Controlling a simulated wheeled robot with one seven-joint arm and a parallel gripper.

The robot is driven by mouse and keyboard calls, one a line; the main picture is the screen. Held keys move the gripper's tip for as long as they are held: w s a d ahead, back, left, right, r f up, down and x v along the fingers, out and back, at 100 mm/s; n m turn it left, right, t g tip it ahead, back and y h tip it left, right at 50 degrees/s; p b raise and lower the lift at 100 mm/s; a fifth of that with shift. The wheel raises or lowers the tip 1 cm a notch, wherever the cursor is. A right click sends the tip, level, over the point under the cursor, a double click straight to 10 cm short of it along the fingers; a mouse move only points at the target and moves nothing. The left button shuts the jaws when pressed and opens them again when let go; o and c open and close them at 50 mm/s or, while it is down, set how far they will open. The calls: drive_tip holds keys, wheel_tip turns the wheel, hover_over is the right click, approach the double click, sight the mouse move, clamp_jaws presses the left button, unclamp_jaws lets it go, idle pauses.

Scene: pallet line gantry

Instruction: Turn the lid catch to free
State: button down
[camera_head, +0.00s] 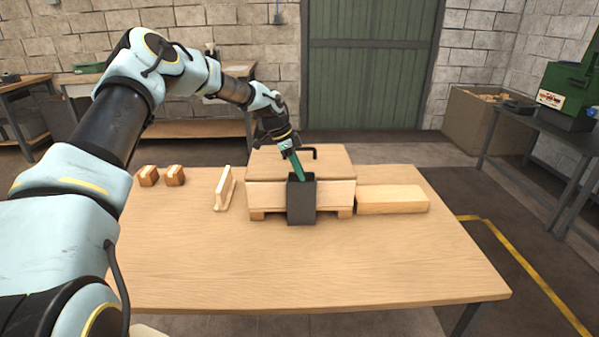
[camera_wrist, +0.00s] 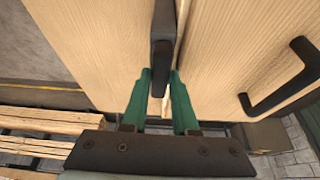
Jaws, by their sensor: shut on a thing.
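The lid catch (camera_wrist: 163,40) is a dark bar in the wrist view. It runs along a gap between two pale wooden surfaces and ends between my fingers. My gripper (camera_wrist: 161,76) has green fingers on both sides of the bar's lower end and is shut on it. In the head view my gripper (camera_head: 297,167) points down at the front of the wooden crate (camera_head: 335,193), just above a dark upright box (camera_head: 301,207). I cannot make out the catch itself there. The crate's lid (camera_head: 333,158) carries a black handle (camera_head: 313,150), which also shows in the wrist view (camera_wrist: 280,92).
A wooden plank block (camera_head: 392,199) lies right of the crate. The front of the table (camera_head: 300,275) is clear. A green door (camera_head: 371,65) is behind.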

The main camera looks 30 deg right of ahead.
drive_tip(key=c, duration=0.7)
unclamp_jaws()
drive_tip(key=shift+r, duration=0.1)
drive_tip(key=b+v, duration=0.3)
drive_tip(key=v, duration=0.7)
drive_tip(key=shift+r, duration=0.3)
